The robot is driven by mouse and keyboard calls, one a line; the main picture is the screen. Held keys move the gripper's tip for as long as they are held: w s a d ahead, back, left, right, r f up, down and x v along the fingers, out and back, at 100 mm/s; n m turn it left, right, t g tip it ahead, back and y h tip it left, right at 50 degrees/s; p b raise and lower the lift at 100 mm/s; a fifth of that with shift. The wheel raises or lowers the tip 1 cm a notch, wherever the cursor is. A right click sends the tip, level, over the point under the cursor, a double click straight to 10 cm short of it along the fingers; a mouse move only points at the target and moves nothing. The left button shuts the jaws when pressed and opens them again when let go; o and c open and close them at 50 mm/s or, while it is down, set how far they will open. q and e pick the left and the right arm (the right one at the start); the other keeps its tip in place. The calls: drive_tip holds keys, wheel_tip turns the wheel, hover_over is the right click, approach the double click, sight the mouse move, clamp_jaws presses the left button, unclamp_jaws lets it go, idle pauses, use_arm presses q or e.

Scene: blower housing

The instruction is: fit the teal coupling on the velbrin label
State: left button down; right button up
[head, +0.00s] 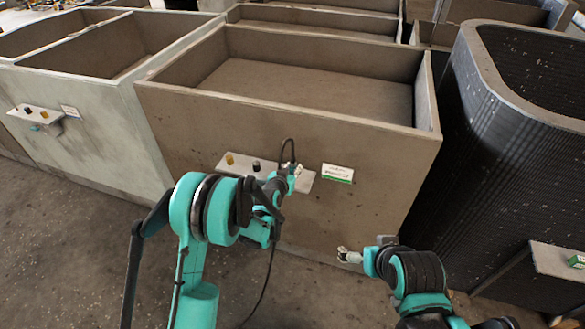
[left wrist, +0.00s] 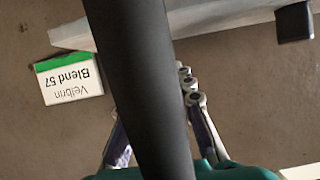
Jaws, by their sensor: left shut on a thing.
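The white label with a green strip (head: 337,173) is on the front of the brown bin. In the left wrist view the label (left wrist: 75,80) appears upside down and reads "Velbrin Blend 57". My left gripper (head: 292,172) is in front of the right end of the bin's small grey shelf, just left of the label. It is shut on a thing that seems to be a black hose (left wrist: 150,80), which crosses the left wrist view. I cannot make out the teal coupling apart from my teal arm parts. My right gripper (head: 350,256) is low, in front of the bin; its opening is unclear.
The grey shelf (head: 215,163) carries a yellow fitting (head: 229,158) and a dark fitting (head: 256,166). A pale bin (head: 105,125) with a similar shelf stands left. A dark ribbed bin (head: 490,150) stands right. Thin black hose hangs toward the floor. Floor in front is open.

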use_arm(q)
drive_tip(key=shift+f, duration=0.1)
drive_tip(key=c, duration=1.2)
unclamp_jaws()
drive_tip(key=shift+s, duration=0.1)
drive_tip(key=v, duration=1.1)
drive_tip(key=shift+s+r, duration=0.2)
drive_tip(key=shift+s, duration=0.15)
drive_tip(key=shift+a, duration=0.15)
drive_tip(key=s+a+r+n+g+y, duration=0.1)
drive_tip(key=s+a+r+g+y, duration=0.15)
drive_tip(key=s+a+r, duration=0.6)
drive_tip(key=s+a+n+g+y, duration=0.1)
drive_tip(key=s+a, duration=0.2)
drive_tip(key=s, duration=0.7)
drive_tip(key=s+a+n+g, duration=0.1)
drive_tip(key=s+a+g, duration=0.1)
drive_tip(key=s, duration=0.8)
drive_tip(key=shift+s+a+r+n+y, duration=0.3)
drive_tip(key=shift+a+r+y, duration=0.05)
drive_tip(key=shift+a+r, duration=0.1)
